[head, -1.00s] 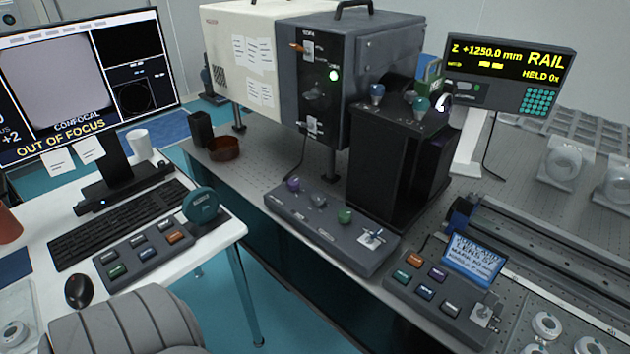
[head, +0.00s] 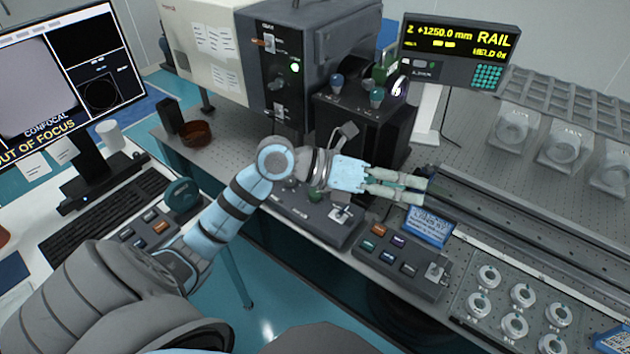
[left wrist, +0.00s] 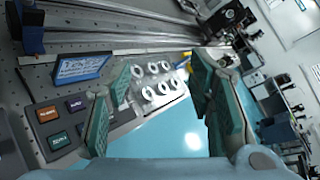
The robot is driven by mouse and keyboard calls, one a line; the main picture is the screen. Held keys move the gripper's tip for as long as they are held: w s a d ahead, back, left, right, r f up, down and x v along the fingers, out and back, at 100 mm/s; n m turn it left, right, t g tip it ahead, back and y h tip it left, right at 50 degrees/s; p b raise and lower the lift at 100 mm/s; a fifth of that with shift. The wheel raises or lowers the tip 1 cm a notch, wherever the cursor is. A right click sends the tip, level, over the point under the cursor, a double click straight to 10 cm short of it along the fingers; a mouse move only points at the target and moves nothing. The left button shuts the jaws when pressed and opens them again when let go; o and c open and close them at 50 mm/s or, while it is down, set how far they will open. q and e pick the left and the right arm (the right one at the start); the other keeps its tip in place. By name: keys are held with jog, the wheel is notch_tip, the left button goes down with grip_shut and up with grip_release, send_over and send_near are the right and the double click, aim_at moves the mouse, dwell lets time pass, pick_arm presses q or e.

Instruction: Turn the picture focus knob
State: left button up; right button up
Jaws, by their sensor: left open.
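The monitor (head: 70,80) at the left reads "CONFOCAL" and "OUT OF FOCUS". A teal round knob (head: 182,196) stands on the button box by the keyboard. The grey control box (head: 300,215) on the optical table has small knobs, partly hidden by my left arm. I cannot tell from labels which knob is the picture focus one. My left gripper (head: 424,190) is open and empty, reaching right, above the table beyond the control box. In the left wrist view its two teal-padded fingers (left wrist: 160,90) are apart with nothing between them. My right gripper is not in view.
A dark tower (head: 365,125) with knobs on top stands behind the gripper. A second button box (head: 400,260) with a blue screen lies below it, near the table's front edge. Rails (head: 530,225) run to the right. Floor shows between desk and table.

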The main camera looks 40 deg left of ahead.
pick_arm(q)
jog(key=w+a+f+g+y, duration=0.1)
jog(key=a+f+g+y, duration=0.1)
jog(key=a+f+y, duration=0.55)
jog(key=n+g+y, duration=0.2)
jog(key=n+y, duration=0.1)
jog(key=y, duration=0.1)
send_near(315, 192)
jog(key=b+x, duration=0.6)
jog(key=x, duration=0.2)
jog(key=shift+w+f, duration=0.15)
jog(key=shift+f, duration=0.15)
jog(key=shift+c, duration=0.3)
grip_shut()
